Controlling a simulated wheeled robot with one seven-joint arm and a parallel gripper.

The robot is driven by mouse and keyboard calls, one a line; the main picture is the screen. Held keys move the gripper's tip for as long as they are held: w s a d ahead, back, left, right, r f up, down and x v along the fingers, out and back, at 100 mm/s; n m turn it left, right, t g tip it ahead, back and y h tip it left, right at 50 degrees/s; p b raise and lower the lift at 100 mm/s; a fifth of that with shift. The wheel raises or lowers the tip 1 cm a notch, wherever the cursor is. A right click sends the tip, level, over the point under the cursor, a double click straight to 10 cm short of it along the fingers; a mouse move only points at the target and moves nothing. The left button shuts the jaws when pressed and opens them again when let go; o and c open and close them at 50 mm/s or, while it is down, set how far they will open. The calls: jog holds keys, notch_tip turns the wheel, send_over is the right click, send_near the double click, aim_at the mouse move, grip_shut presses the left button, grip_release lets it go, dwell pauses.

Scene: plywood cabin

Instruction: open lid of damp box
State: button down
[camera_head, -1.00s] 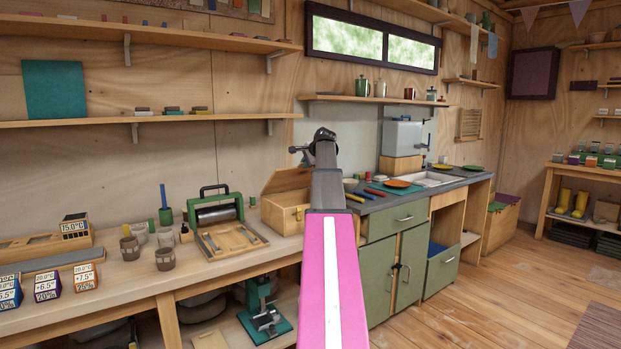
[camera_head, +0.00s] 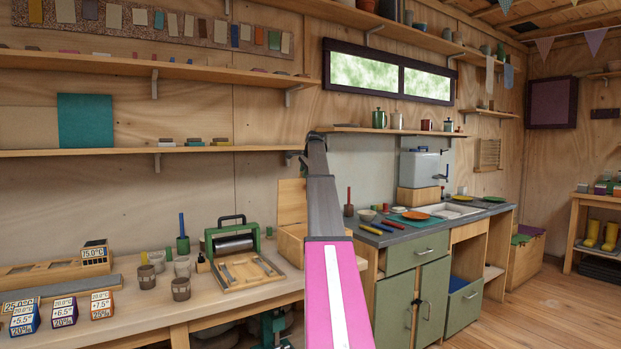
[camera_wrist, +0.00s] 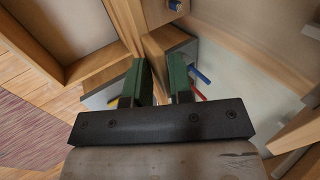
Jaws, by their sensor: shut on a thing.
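The damp box (camera_head: 289,247) is a light wooden box on the workbench, partly hidden behind my arm in the head view. Its lid (camera_head: 291,202) is raised and stands up at the back of the box. In the wrist view, my gripper (camera_wrist: 159,66) has two green fingers close together with a wooden edge between them, which looks like the lid's edge. In the head view my gripper is hidden behind my arm, and so is the right part of the box.
A green-framed roller press (camera_head: 236,250) stands left of the box, with cups (camera_head: 181,289) beyond it. Green cabinets (camera_head: 400,300) with a sink (camera_head: 450,211) are to the right. A wall shelf (camera_head: 385,130) hangs above. Open floor (camera_head: 545,315) lies at the right.

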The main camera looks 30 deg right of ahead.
jog(key=shift+w+a+f, duration=0.1)
jog(key=shift+w, duration=0.65)
jog(key=shift+w+a+f, duration=0.1)
jog(key=shift+w, duration=0.65)
jog(key=c, duration=1.2)
grip_release()
jog(key=shift+f, duration=0.1)
jog(key=shift+r, duration=0.25)
jog(key=v, duration=1)
jog(key=shift+s+r, duration=0.15)
